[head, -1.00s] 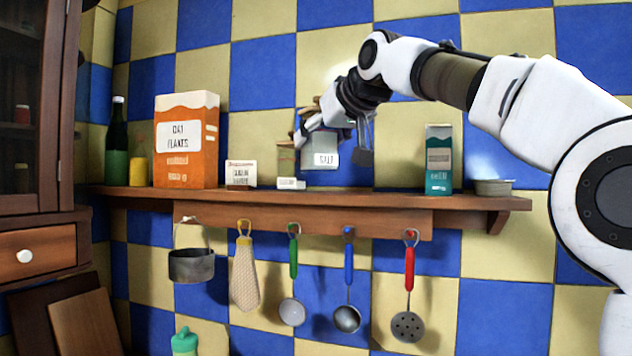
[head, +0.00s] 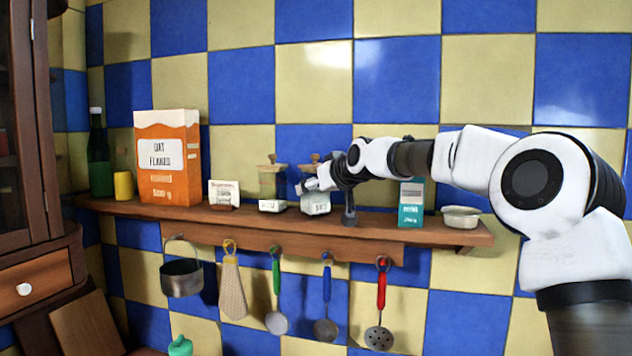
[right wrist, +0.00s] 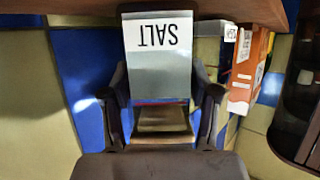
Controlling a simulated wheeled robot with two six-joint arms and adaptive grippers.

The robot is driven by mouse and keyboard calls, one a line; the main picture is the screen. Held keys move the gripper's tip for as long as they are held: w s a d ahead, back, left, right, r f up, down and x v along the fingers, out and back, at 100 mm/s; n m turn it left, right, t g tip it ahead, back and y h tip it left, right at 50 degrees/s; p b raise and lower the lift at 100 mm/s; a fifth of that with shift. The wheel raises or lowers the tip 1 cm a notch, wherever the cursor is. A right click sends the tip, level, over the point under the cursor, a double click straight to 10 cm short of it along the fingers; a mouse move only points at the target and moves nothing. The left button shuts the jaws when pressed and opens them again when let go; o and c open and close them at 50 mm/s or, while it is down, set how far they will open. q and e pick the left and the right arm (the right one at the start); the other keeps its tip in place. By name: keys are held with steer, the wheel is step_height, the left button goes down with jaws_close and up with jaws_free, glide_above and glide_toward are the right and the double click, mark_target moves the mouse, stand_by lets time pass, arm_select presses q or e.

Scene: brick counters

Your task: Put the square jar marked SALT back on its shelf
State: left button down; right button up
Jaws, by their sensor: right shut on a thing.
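The square SALT jar (head: 316,205) has pale grey-clear sides, a white label and a wooden lid. In the right wrist view the jar (right wrist: 158,75) appears upside down, with SALT readable on its label. My right gripper (head: 322,184) is shut on the jar near its lid, with a finger on each side (right wrist: 160,108). The jar is upright at the level of the wooden shelf (head: 240,222), just right of a similar lidded jar (head: 272,185). I cannot tell whether its base touches the shelf. My left gripper is out of view.
On the shelf stand an orange oat flakes box (head: 168,160), a small white packet (head: 223,193), a teal carton (head: 411,205) right of my gripper and a shallow bowl (head: 461,217). A dark bottle (head: 99,160) and yellow cup (head: 123,185) are left. Utensils hang below.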

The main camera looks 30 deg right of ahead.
steer(key=shift+s, duration=0.25)
steer(key=shift+f, duration=0.15)
steer(key=o, duration=1.5)
steer(key=shift+w, duration=0.1)
steer(key=shift+c, duration=0.2)
